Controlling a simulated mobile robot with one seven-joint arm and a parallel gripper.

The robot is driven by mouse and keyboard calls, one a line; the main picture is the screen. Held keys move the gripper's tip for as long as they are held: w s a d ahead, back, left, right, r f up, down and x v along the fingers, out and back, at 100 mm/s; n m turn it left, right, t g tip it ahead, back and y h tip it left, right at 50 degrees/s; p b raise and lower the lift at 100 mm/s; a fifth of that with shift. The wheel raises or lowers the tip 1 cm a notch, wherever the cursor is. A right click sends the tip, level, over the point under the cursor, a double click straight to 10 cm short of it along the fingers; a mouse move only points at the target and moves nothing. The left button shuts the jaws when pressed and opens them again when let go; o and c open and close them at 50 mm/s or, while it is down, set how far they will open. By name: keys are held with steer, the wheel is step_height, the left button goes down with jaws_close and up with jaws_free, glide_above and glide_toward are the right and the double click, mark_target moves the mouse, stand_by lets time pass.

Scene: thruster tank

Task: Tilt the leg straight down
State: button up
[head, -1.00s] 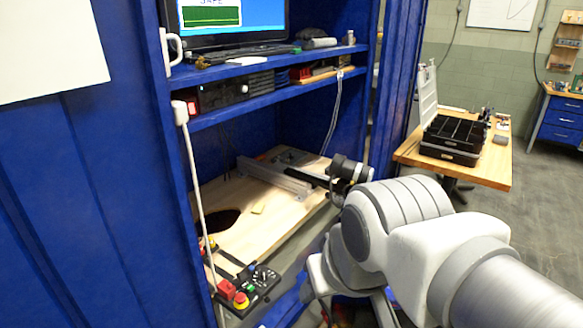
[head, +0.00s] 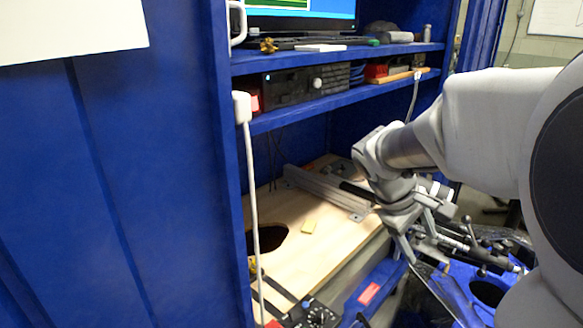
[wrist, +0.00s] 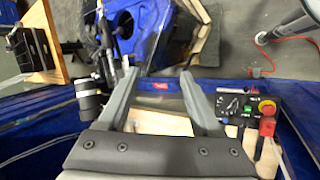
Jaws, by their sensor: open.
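The leg appears to be the dark bar (head: 357,191) lying level by the metal rail, its outer end hidden behind my gripper in the head view. In the wrist view, a black ribbed cylinder (wrist: 90,101), seemingly the leg's end, is just left of my left finger. My gripper (wrist: 160,73) is open, with no leg between its fingers. In the head view my gripper (head: 418,245) points down beyond the right edge of the wooden board, close to the bar's end. I cannot tell whether it touches the leg.
The metal rail (head: 325,188) is on the wooden board (head: 330,225) in the blue cabinet. A control box (head: 312,315) is at the front; its red button (wrist: 267,107) shows in the wrist view. Blue equipment with black rods (head: 480,285) is below right. A shelf (head: 345,97) is above.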

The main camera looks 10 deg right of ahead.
steer(key=w+d+f+n+g+h+b, duration=0.2)
steer(key=w+d+f+n+h+b, duration=0.4)
steer(key=w+d+f, duration=0.5)
steer(key=n+t+h+b, duration=0.2)
steer(key=n+t+h, duration=0.1)
steer(key=n+h, duration=0.3)
glide_toward(462, 221)
steer(key=d+b, duration=0.1)
steer(key=d, duration=0.2)
steer(key=w+d+b, duration=0.1)
steer(key=d, duration=0.7)
steer(key=shift+w+d+r+b, duration=0.15)
steer(key=shift+r+b, duration=0.1)
steer(key=shift+b, duration=0.15)
jaws_close()
